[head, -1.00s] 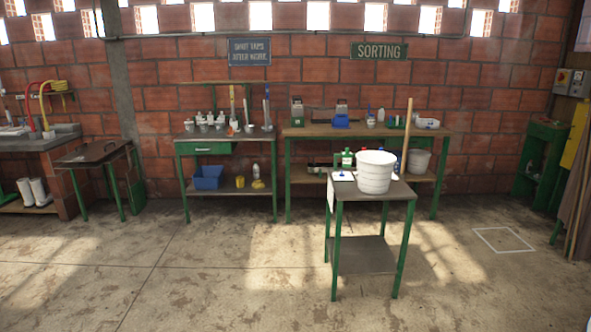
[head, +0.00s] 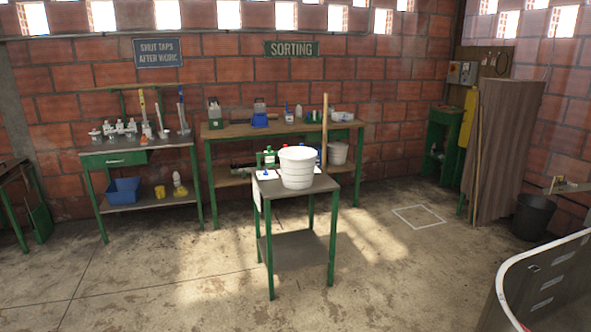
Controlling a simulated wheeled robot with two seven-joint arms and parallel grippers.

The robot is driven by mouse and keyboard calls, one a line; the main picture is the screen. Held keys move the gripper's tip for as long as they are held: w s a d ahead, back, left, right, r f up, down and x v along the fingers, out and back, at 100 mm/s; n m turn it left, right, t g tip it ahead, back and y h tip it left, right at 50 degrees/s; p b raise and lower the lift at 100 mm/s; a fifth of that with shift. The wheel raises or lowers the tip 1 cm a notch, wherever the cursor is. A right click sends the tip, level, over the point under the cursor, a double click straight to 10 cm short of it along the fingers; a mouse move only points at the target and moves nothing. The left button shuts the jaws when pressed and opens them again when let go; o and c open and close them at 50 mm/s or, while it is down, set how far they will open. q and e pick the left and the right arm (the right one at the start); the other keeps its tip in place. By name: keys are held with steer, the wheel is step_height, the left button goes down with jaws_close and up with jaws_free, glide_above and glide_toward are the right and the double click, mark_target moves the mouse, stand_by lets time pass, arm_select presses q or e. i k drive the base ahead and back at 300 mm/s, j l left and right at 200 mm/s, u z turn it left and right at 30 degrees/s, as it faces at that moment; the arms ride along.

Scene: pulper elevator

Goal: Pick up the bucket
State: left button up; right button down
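A white ribbed bucket (head: 297,168) stands upright on a small green-legged table (head: 262,188) in the middle of the head view. A wooden pole (head: 325,130) rises just behind it; I cannot tell what it rests on. Another whitish bucket (head: 338,153) sits on the lower shelf of the sorting bench behind. Neither of my grippers shows in this view.
The sorting bench (head: 230,131) and a green drawer bench (head: 115,160) line the brick wall. A dark bin (head: 530,216) stands at the right, and a white-rimmed curved panel (head: 545,285) fills the lower right. The concrete floor around the small table is clear.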

mark_target(297, 164)
steer(key=i+j, duration=0.1)
steer(key=j, duration=0.2)
steer(key=i+j+u, duration=0.1)
steer(key=i+j, duration=0.25)
steer(key=i+j+u, duration=0.1)
steer(key=i+j, duration=0.2)
steer(key=i, duration=0.2)
steer(key=i+j+u, duration=0.15)
steer(key=i+j, duration=0.15)
steer(key=i, duration=0.15)
steer(key=i+j+u, duration=0.1)
steer(key=i+j, duration=0.15)
steer(key=i, duration=0.25)
steer(key=i+l+u, duration=0.35)
steer(key=i+l, duration=0.8)
